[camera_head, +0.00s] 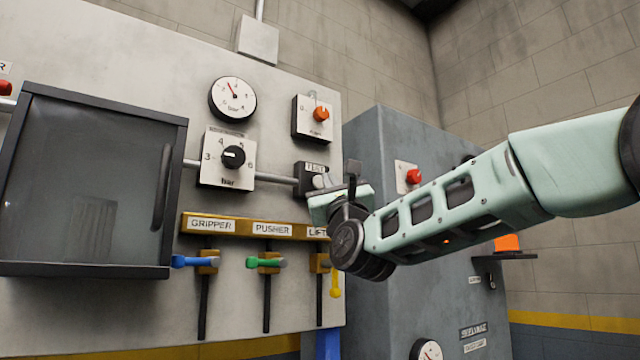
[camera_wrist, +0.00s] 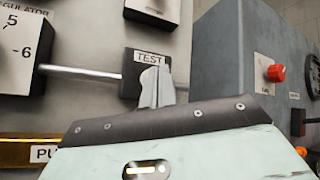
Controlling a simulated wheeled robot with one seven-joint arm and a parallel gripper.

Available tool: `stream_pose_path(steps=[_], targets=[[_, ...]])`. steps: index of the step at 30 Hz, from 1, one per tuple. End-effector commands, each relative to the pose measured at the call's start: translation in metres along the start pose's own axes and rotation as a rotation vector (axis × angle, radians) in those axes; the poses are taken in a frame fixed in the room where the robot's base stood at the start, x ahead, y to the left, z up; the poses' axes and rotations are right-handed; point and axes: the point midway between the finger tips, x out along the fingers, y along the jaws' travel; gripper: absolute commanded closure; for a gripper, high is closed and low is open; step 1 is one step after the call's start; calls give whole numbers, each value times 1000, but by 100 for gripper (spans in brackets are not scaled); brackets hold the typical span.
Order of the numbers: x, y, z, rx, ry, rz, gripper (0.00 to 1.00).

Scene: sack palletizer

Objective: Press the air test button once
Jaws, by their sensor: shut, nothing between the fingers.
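The air test button's black box, labelled TEST (camera_head: 314,168), is mounted on the grey panel at the end of a horizontal pipe. In the wrist view the black TEST box (camera_wrist: 131,75) is straight ahead of my gripper (camera_wrist: 157,86). My grey fingers are shut together and empty, and they overlap the front of the box just below its label. They hide the button face there. In the head view my gripper (camera_head: 325,184) is close at the box's right side. I cannot tell whether the fingertips touch the button.
The regulator knob (camera_head: 233,157) and a pressure gauge (camera_head: 232,99) are to the left. An orange-knob switch (camera_head: 320,114) is above. Blue (camera_head: 193,262), green (camera_head: 265,262) and yellow (camera_head: 335,282) levers are below. A grey cabinet with a red button (camera_head: 413,176) stands at right.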

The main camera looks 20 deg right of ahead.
Motion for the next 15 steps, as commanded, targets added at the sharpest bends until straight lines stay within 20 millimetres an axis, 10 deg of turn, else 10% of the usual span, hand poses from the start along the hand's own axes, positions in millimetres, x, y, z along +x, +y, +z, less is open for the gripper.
stream_pose_path(steps=[15], targets=[[4, 3, -4, 0, 1, 0, 100]])
